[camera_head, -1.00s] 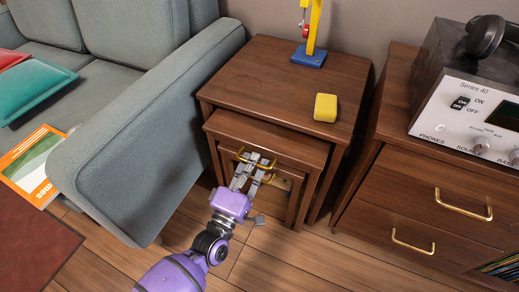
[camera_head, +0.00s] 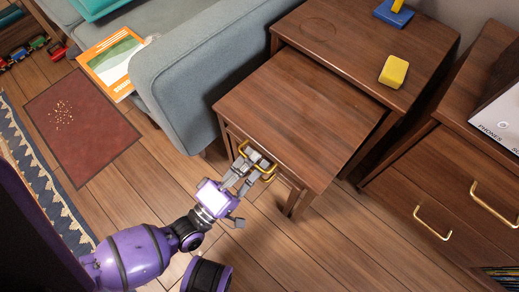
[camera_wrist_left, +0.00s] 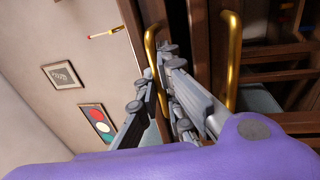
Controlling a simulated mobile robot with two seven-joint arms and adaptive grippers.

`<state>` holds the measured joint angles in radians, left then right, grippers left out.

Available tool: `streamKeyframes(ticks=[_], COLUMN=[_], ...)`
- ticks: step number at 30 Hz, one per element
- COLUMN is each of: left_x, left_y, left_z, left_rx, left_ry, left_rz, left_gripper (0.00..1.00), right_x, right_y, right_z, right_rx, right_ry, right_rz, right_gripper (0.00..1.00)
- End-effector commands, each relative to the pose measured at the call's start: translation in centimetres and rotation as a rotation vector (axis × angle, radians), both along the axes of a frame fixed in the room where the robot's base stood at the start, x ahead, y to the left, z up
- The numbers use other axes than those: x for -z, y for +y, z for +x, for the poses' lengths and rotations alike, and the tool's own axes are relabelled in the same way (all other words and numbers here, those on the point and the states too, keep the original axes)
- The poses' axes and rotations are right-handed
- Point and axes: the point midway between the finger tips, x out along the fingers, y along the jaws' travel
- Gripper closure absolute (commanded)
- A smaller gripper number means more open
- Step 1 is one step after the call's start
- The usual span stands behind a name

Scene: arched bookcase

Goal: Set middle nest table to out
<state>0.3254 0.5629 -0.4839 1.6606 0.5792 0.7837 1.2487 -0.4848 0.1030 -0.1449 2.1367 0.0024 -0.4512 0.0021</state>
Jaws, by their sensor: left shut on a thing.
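The middle nest table (camera_head: 290,105) is brown wood and stands well forward of the larger nest table (camera_head: 345,40), still overlapping its front. A brass handle (camera_head: 259,156) sits at its front edge. My left gripper (camera_head: 251,170) is shut on this handle. In the left wrist view the fingers (camera_wrist_left: 160,105) close around a brass handle (camera_wrist_left: 151,45), and a second brass handle (camera_wrist_left: 231,60) shows to the right, apart from them. The smallest table is mostly hidden underneath. My right gripper is not in view.
A yellow block (camera_head: 393,72) and a blue-based object (camera_head: 394,13) are on the larger table. A grey sofa (camera_head: 195,75) is close on the left, a drawer cabinet (camera_head: 450,170) on the right. A red mat (camera_head: 80,125) lies at left. Floor in front is clear.

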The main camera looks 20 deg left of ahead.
Motion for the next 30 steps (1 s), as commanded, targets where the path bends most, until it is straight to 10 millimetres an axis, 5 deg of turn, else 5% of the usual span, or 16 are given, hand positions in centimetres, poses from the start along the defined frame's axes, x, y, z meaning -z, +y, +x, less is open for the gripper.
streamKeyframes(ticks=[10,15,25,30], left_x=[0.0,0.0,0.0,0.5], left_y=[0.1,0.1,0.1,0.8], left_z=[-0.1,-0.1,-0.2,-2.0], left_rx=[0.0,0.0,0.0,0.0], left_ry=[-0.001,-0.001,0.0,0.003], left_rz=[0.0,0.0,0.0,0.002], left_gripper=[1.0,0.74,0.74,0.74], right_x=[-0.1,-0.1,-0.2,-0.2], right_y=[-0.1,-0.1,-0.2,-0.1], right_z=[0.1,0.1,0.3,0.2], right_rx=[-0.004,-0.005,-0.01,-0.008], right_ry=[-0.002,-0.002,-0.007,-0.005], right_rz=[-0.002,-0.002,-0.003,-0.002], right_gripper=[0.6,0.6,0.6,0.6])
